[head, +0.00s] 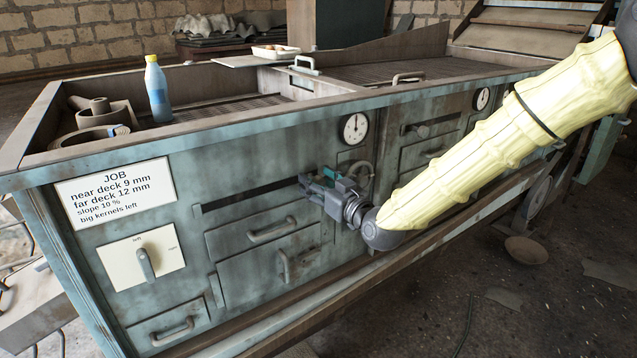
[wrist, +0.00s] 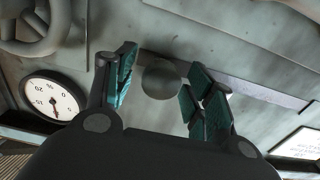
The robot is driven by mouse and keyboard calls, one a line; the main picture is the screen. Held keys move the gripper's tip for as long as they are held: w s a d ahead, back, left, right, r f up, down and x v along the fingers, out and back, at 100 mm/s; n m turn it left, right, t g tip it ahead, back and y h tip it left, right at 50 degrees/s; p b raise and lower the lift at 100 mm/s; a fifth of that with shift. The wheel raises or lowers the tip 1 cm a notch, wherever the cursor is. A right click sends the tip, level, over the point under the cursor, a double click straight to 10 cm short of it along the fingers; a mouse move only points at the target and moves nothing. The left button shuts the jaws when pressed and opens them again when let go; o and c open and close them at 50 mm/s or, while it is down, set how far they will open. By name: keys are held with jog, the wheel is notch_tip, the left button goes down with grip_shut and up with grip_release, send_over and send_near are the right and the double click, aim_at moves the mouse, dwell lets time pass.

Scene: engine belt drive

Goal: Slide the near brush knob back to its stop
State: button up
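The brush knob (wrist: 161,80) is a dark round ball in the wrist view. It stands at the handwheel end of a long slot (wrist: 255,90) in the machine's front panel. In the head view the slot (head: 245,195) runs left from my gripper (head: 316,182), which covers the knob there. In the wrist view my gripper (wrist: 160,88) is open, with one teal-padded finger on each side of the knob. A small gap shows at the left finger; whether the right finger touches the knob I cannot tell.
A handwheel (head: 361,174) and a dial (head: 354,128) sit close to my gripper. Drawer handles (head: 272,230) stick out below the slot. A left/right selector (head: 146,264) and a job card (head: 115,195) are at the left. A blue bottle (head: 157,88) stands on top.

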grip_shut()
jog(key=s+a, duration=0.4)
jog(key=a, duration=0.2)
jog(key=s+a, duration=0.5)
jog(key=a, duration=0.2)
jog(key=s+a, duration=0.5)
jog(key=a, duration=0.1)
jog(key=shift+s+a, duration=0.2)
jog(key=shift+a, duration=0.15)
jog(key=shift+o, duration=0.4)
grip_release()
jog(key=shift+s+a, duration=0.1)
jog(key=shift+a, duration=0.05)
jog(key=shift+d, duration=0.2)
jog(key=v, duration=1.2)
jog(key=shift+f, duration=0.1)
